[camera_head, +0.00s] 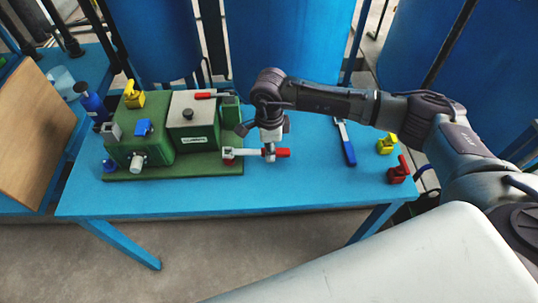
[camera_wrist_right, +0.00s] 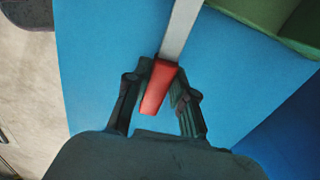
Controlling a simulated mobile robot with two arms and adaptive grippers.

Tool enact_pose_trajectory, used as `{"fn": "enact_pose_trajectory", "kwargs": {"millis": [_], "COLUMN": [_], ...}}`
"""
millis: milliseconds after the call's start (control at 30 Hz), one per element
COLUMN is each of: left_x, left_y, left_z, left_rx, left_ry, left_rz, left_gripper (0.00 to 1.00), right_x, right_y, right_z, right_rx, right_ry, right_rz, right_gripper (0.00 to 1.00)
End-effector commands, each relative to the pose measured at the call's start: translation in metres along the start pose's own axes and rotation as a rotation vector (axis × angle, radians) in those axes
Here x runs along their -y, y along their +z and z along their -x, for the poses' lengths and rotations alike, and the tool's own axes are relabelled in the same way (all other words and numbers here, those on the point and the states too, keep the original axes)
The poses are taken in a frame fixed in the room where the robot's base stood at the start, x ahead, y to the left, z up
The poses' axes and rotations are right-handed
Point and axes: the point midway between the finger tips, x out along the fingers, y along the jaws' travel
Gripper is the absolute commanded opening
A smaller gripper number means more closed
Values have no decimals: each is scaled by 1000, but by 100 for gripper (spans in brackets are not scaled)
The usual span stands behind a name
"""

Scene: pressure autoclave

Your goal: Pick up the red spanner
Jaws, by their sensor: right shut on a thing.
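The red spanner (camera_head: 282,153) has a red handle and a pale metal shaft. It lies level, close to the blue table's top, with its shaft's left end by the front right corner of the green machine. My right gripper (camera_head: 269,152) reaches down from above and is shut on the spanner near its handle. In the right wrist view the red spanner (camera_wrist_right: 160,87) sits between the two dark fingers of my right gripper (camera_wrist_right: 163,88), its shaft running away upward. Whether the spanner touches the table cannot be told. My left gripper is not in view.
The green machine (camera_head: 187,145) stands on the left of the blue table (camera_head: 300,190). A blue-handled spanner (camera_head: 346,148), a yellow padlock (camera_head: 387,145) and a red padlock (camera_head: 399,172) lie to the right. The table's front middle is clear. Large blue tanks (camera_head: 290,45) stand behind.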

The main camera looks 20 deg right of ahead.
Motion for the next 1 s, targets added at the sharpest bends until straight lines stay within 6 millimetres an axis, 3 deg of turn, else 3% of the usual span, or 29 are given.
{"fn": "enact_pose_trajectory", "kwargs": {"millis": [33,300,500,700,1000], "left_x": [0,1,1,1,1], "left_y": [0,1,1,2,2], "left_z": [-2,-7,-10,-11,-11], "left_rx": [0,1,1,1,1], "left_ry": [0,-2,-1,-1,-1], "left_rz": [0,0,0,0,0], "left_gripper": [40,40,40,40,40], "right_x": [2,-36,-56,-66,-67], "right_y": [0,-54,-82,-94,-96], "right_z": [11,46,67,77,79], "right_rx": [3,0,0,0,1], "right_ry": [-6,-3,-2,-1,0], "right_rz": [1,-1,-1,0,1], "right_gripper": [0,0,0,0,0]}}
